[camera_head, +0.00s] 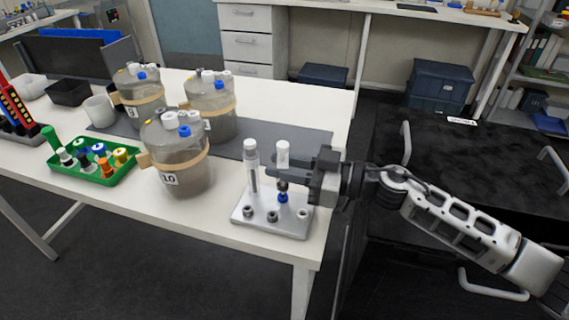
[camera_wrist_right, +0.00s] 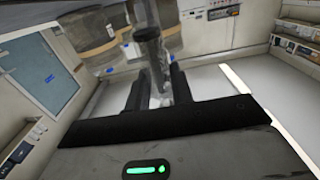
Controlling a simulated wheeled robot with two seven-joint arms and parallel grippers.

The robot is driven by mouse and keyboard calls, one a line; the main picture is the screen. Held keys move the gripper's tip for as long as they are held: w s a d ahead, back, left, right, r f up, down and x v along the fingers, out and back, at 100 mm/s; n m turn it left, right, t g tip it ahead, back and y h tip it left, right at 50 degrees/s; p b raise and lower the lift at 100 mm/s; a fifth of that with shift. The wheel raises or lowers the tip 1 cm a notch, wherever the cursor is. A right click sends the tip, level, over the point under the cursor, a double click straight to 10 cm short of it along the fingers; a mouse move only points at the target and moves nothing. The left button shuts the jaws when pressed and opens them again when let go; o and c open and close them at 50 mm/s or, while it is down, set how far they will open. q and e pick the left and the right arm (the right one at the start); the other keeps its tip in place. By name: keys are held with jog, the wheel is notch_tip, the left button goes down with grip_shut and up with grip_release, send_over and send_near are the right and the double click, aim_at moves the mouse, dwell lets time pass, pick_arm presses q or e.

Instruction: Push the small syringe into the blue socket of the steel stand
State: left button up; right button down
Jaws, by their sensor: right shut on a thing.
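The steel stand (camera_head: 258,224) sits at the front right corner of the white table. Its blue socket (camera_head: 283,198) is in the back row. My right gripper (camera_head: 290,172) comes in from the right and is shut on the small syringe (camera_head: 283,150), which is upright with its white top above the fingers. The syringe is directly above the blue socket in the picture; the fingers hide part of it, and I cannot tell whether its tip is inside. In the right wrist view the syringe (camera_wrist_right: 155,65) stands between the two fingers (camera_wrist_right: 158,90). My left gripper is not in view.
A taller white-topped syringe (camera_head: 252,168) stands in the stand just left of the held one. Several empty sockets line the stand's front. A strapped bioreactor bottle (camera_head: 180,160) stands to the left, with a green tray (camera_head: 105,178) of capped bottles beyond it.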

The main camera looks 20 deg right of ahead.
jog(key=shift+f, duration=0.85)
dwell(0.8)
jog(key=c, duration=1.1)
grip_release()
jog(key=shift+c, duration=0.2)
